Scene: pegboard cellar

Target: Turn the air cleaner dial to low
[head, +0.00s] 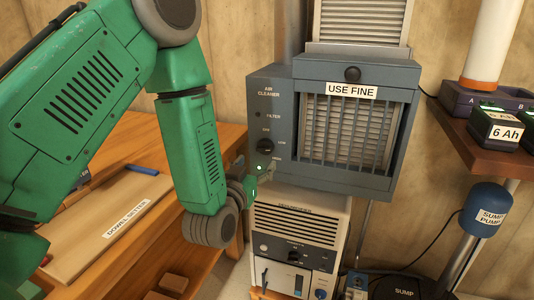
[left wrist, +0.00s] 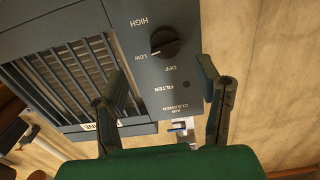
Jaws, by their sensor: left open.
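The air cleaner (head: 300,128) is a blue-grey box on the wall. Its black round dial (head: 265,146) sits on the left part of its front, with OFF, LOW and HIGH around it. In the left wrist view the dial (left wrist: 165,42) shows large beyond my fingertips; a pale mark on its lower left edge faces toward LOW, but exact alignment is hard to tell. My left gripper (head: 267,171) is just below the dial in the head view. In the wrist view the left gripper (left wrist: 163,72) has its fingers spread and empty, apart from the dial. My right gripper is out of view.
A white dehumidifier-like unit (head: 297,225) stands below the air cleaner. A wooden bench with a board (head: 110,225) is at left. A charger shelf (head: 495,155) and a blue sump pump (head: 485,210) are at right.

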